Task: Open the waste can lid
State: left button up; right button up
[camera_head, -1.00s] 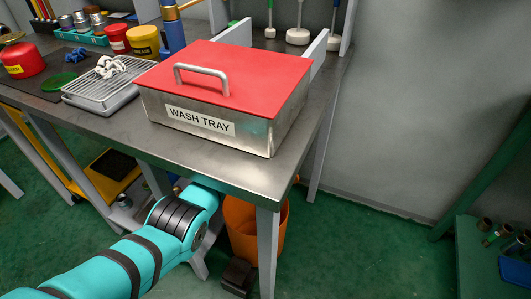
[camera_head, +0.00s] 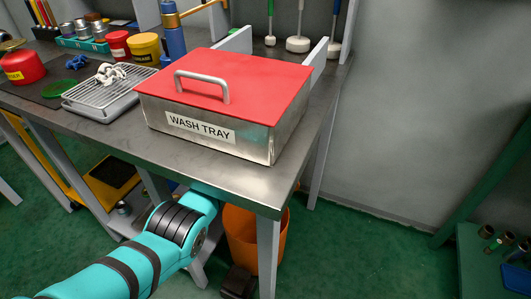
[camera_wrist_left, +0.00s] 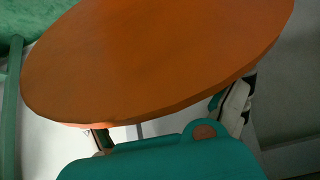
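The orange waste can (camera_head: 243,240) stands on the floor under the right end of the workbench. The bench corner and a leg hide part of it. A round, flat orange lid (camera_wrist_left: 160,55) fills the upper part of the left wrist view. My left gripper (camera_wrist_left: 168,122) is at the lid's near edge, its two fingers spread wide apart. The fingertips are partly hidden by the lid, and I cannot tell whether they touch it. In the head view my teal left arm reaches under the bench and its gripper is hidden. My right gripper is in neither view.
A metal wash tray (camera_head: 155,118) with a red cover sits on the bench corner (camera_head: 255,185) above the arm. A bench leg (camera_head: 268,262) stands in front of the can. A dark block (camera_head: 238,281) lies beside it.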

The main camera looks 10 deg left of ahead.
pick_arm(q)
jog(key=shift+s+d, duration=0.1)
jog(key=shift+s, duration=0.1)
jog(key=v, duration=0.5)
jog(key=s+a, duration=0.3)
jog(key=s, duration=0.8)
jog(key=shift+a, duration=0.35)
